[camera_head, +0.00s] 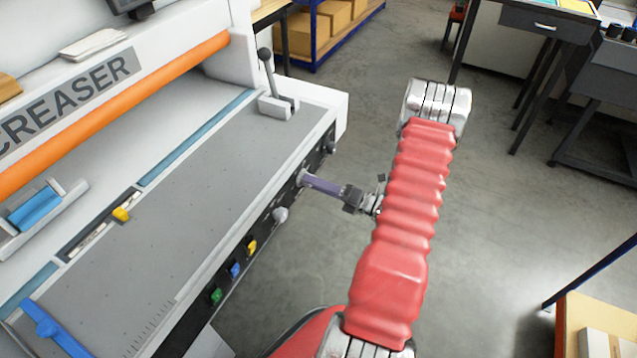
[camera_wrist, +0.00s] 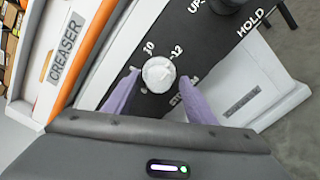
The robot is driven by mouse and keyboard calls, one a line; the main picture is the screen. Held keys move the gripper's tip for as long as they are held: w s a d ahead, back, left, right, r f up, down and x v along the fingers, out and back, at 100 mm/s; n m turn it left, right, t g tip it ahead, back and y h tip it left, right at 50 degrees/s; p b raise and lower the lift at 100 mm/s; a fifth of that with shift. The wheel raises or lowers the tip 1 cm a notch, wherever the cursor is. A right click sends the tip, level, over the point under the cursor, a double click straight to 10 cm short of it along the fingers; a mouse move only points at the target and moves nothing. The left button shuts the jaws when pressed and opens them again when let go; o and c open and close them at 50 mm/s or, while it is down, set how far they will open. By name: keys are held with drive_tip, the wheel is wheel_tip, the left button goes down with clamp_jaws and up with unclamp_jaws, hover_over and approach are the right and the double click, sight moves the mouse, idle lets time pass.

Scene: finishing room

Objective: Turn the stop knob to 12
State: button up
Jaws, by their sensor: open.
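The stop knob (camera_wrist: 158,74) is a round white knob on the black front panel of the creaser. In the wrist view the numbers 10 and 12 show above it, and a partly covered "STOP" label lies at its lower right. I cannot clearly tell which number its pointer faces. My gripper (camera_head: 310,180) has purple fingers and reaches the panel from the right in the head view. In the wrist view the fingers stand open on either side of the knob; whether they touch it is unclear. In the head view the knob is mostly hidden by the fingers.
Another pale knob (camera_head: 280,214) and green (camera_head: 216,296), blue and yellow (camera_head: 251,247) buttons sit along the same panel. A dark knob (camera_wrist: 228,4) lies beyond, near "HOLD". A black-knobbed lever (camera_head: 266,70) stands on the creaser's bed. Open floor lies to the right.

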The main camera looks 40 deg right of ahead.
drive_tip(key=v, duration=1.3)
drive_tip(key=shift+s+d, duration=0.2)
drive_tip(key=shift+s, duration=0.15)
drive_tip(key=shift+f, duration=0.1)
idle(0.4)
